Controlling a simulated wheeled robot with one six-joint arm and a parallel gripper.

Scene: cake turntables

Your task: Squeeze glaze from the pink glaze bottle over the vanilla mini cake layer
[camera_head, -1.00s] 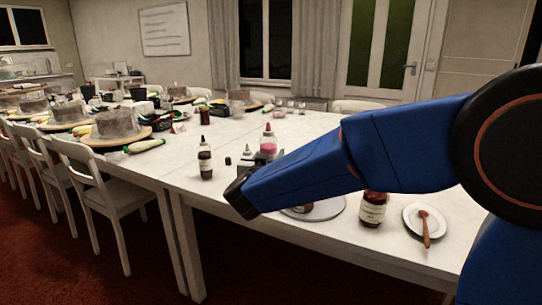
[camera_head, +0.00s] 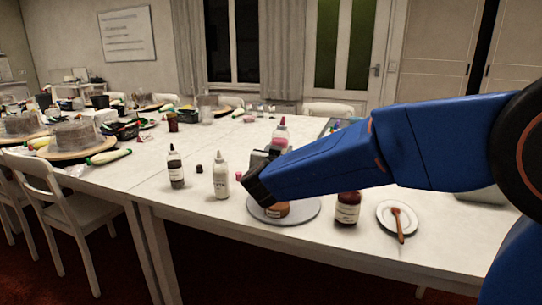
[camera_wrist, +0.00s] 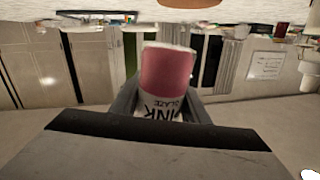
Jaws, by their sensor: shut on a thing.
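In the wrist view the picture is inverted, and the bottle's pink body (camera_wrist: 168,70) and label sit between the two fingers of my gripper (camera_wrist: 160,105). The gripper is shut on it. A low, round brown cake layer (camera_head: 275,211), seemingly the vanilla mini cake layer, sits on a round grey board (camera_head: 308,211) on the table. My gripper and arm are above and behind it in the picture and hide part of it. The bottle is apart from the cake.
A white bottle (camera_head: 220,176) and a dark bottle (camera_head: 175,167) stand left of the board. A dark jar (camera_head: 347,208) and a white plate (camera_head: 386,219) with a wooden spoon (camera_head: 399,226) are to its right. Cakes on boards (camera_head: 75,138) stand farther left.

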